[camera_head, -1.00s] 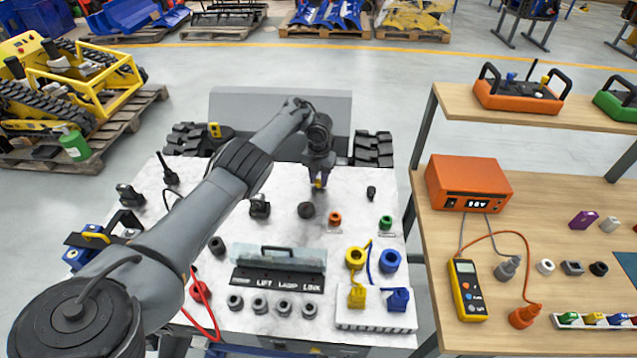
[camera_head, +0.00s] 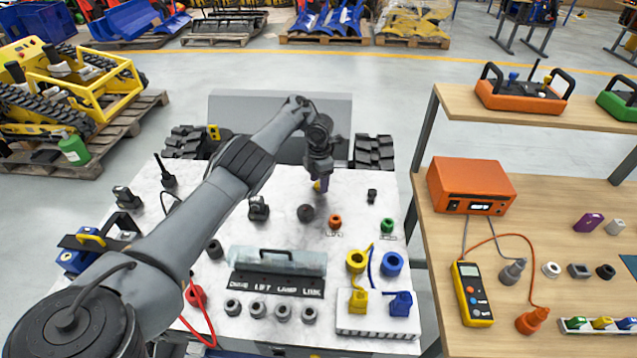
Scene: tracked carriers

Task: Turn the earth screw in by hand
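My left arm reaches across the white carrier top (camera_head: 285,205). My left gripper (camera_head: 320,185) points down at the far part of this top, right of centre. Its fingertips look close together, with a small purple and yellow patch at their ends. The earth screw cannot be told apart there; the patch may be it or part of the gripper. Whether the fingers are closed on something is too small to tell. My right gripper is not in view.
Near the gripper stand a dark round knob (camera_head: 305,213), an orange connector (camera_head: 335,221), a green connector (camera_head: 387,225) and a small black part (camera_head: 372,195). A labelled black panel (camera_head: 277,284) lies nearer. A wooden bench (camera_head: 450,330) with an orange power box (camera_head: 470,187) stands right.

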